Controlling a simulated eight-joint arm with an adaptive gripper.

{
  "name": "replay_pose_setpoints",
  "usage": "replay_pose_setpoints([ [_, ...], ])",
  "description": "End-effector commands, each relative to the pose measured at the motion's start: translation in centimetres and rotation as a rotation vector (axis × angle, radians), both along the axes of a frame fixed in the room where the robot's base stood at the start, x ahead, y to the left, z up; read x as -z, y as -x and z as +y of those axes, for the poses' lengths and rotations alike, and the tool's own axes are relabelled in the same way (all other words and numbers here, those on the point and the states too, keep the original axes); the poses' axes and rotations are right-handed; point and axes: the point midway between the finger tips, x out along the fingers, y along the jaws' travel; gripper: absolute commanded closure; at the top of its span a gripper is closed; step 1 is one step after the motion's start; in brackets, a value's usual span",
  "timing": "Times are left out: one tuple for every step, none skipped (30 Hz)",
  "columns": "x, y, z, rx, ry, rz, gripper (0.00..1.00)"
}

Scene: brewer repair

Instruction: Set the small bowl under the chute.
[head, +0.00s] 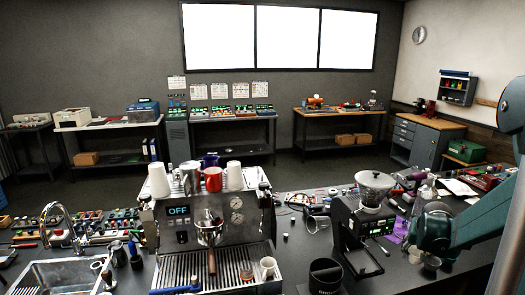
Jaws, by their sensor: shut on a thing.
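The grinder (362,232) stands on the dark counter right of the espresso machine, with a pale round hopper (374,190) on top. Its chute is too small and dark to make out clearly; the base below its front looks empty. My gripper (427,255) is low over the counter, to the right of the grinder and apart from it. It is shut on a small pale bowl (431,264), which is partly hidden by the fingers. Whether the bowl touches the counter cannot be told.
The espresso machine (185,235) stands to the left with cups on top. A black knock bin (326,275) and a white cup (267,267) are left of the grinder's base. A clear bottle (425,194) and clutter lie behind my gripper.

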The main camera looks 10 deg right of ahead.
Motion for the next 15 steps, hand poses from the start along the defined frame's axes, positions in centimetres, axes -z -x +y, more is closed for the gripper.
replay_pose_setpoints([
  [-0.5,0.7,0.9,-0.017,-0.001,-0.001,0.72],
  [-0.6,1.1,1.3,-0.028,0.000,0.000,0.72],
  [-0.9,1.5,1.9,-0.044,0.000,0.000,0.72],
  [-1.1,1.8,2.4,-0.055,-0.001,-0.001,0.72],
  [-1.2,2.2,2.9,-0.067,0.000,0.000,0.72],
  [-1.5,2.6,3.5,-0.084,0.000,0.000,0.72],
  [-1.7,2.9,3.9,-0.098,0.000,0.000,0.72],
  [-1.9,3.2,4.5,-0.112,-0.001,-0.001,0.72],
  [-2.2,3.5,5.1,-0.133,0.000,-0.001,0.72],
  [-2.5,3.7,5.7,-0.152,0.000,-0.001,0.72],
  [-2.8,3.8,6.3,-0.173,0.000,-0.002,0.72],
  [-3.3,3.8,7.1,-0.206,0.000,-0.001,0.72],
  [-3.7,3.6,7.9,-0.236,-0.001,-0.002,0.72],
  [-4.2,3.3,8.7,-0.272,0.000,-0.001,0.72],
  [-4.9,2.5,9.8,-0.323,-0.001,-0.002,0.72],
])
